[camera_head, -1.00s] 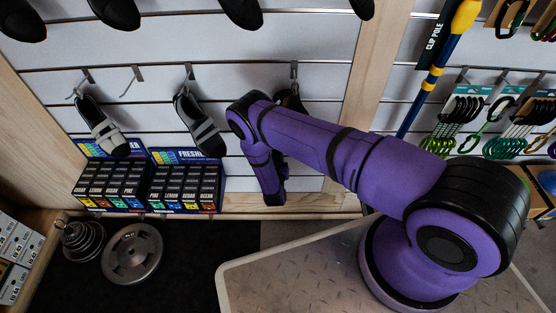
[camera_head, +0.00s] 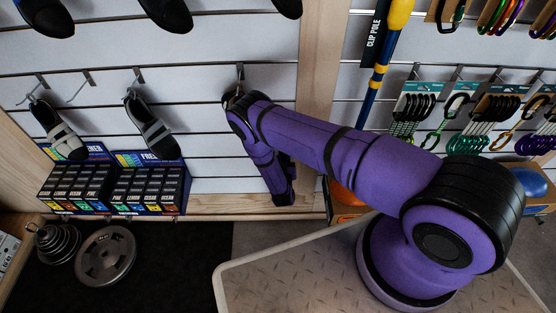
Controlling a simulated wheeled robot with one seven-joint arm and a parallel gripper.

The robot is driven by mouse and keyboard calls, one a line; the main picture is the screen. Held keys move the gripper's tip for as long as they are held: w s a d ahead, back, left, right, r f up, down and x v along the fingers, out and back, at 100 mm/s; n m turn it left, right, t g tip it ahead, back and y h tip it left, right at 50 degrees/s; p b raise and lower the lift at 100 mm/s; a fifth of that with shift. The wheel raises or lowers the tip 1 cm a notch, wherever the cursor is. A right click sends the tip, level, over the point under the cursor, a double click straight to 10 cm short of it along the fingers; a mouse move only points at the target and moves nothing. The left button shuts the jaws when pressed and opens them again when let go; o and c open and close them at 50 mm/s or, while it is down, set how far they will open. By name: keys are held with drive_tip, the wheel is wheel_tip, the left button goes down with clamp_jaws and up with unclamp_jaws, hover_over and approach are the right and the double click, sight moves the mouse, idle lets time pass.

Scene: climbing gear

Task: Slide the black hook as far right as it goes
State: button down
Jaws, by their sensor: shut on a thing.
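Several short hooks stick out of the white slatted wall. An empty hook (camera_head: 77,90) is at the left, between hooks that carry shoes. Another hook (camera_head: 240,76) shows just above my arm's bend, with a dark item under it mostly covered by the arm. I cannot tell for sure which one is the black hook. My purple arm reaches left from its base, then bends down close to the wall. My gripper is not visible; the arm's far end hides whatever is there.
Grey-and-black shoes (camera_head: 150,128) hang above freshener boxes (camera_head: 150,186). Wooden uprights (camera_head: 322,60) divide the wall. A clip pole (camera_head: 382,68) and carded climbing gear (camera_head: 470,120) hang at the right. Weight plates (camera_head: 106,253) lie on the dark floor. An orange object (camera_head: 345,196) sits behind my arm.

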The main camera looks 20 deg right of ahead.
drive_tip(key=shift+s+d+f, duration=0.25)
drive_tip(key=shift+s+d, duration=0.1)
drive_tip(key=shift+d, duration=0.15)
drive_tip(key=c, duration=1.1)
unclamp_jaws()
drive_tip(key=shift+c, duration=0.2)
drive_tip(key=shift+o, duration=1.3)
drive_tip(key=shift+w+r, duration=0.1)
drive_tip(key=v, duration=1.1)
drive_tip(key=shift+w, duration=0.1)
